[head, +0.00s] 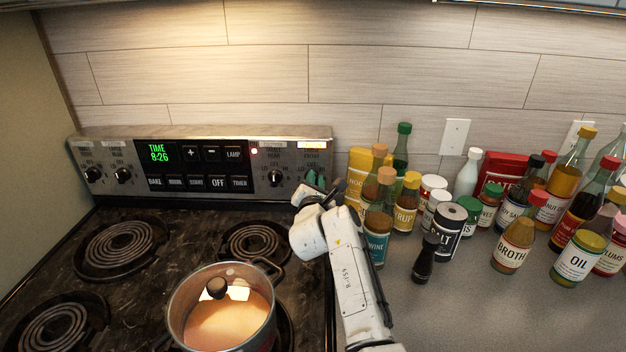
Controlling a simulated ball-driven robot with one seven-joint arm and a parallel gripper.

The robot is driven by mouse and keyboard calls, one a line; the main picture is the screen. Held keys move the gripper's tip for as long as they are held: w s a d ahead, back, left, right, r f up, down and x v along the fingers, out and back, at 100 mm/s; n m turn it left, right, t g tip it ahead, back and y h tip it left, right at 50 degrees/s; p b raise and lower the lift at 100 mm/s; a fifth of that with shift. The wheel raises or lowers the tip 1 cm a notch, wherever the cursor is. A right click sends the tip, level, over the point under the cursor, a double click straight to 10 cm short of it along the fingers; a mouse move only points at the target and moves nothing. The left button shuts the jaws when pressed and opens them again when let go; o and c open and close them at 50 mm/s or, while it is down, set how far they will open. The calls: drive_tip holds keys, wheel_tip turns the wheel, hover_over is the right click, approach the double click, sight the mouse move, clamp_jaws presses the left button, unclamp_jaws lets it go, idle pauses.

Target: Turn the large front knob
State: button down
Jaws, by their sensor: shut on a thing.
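The stove's back panel (215,136) carries small black knobs: two at the left end (92,174) (122,174) and one right of the buttons (275,178). My gripper (315,180) is at the panel's right end, its teal fingertips against the panel face. It is shut on the right-end knob, which the fingers and wrist hide. The knob's pointer and turn angle cannot be seen. The small labels above the knobs are too blurred to read.
A lidded pot of orange soup (222,310) stands on the front right burner, left of my arm. Bare coils (120,248) lie further left.

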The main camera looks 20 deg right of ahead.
drive_tip(key=shift+d+f+m, duration=0.1)
drive_tip(key=shift+f+m, duration=0.05)
drive_tip(key=shift+m, duration=0.8)
drive_tip(key=shift+d+f+m, duration=0.1)
drive_tip(key=shift+m, duration=0.85)
drive_tip(key=shift+s, duration=0.1)
drive_tip(key=c, duration=1.1)
unclamp_jaws()
drive_tip(key=v, duration=1)
drive_tip(key=shift+s+a+p, duration=0.15)
drive_tip(key=shift+s+p, duration=0.2)
drive_tip(key=shift+s, duration=0.05)
drive_tip(key=shift+o, duration=0.3)
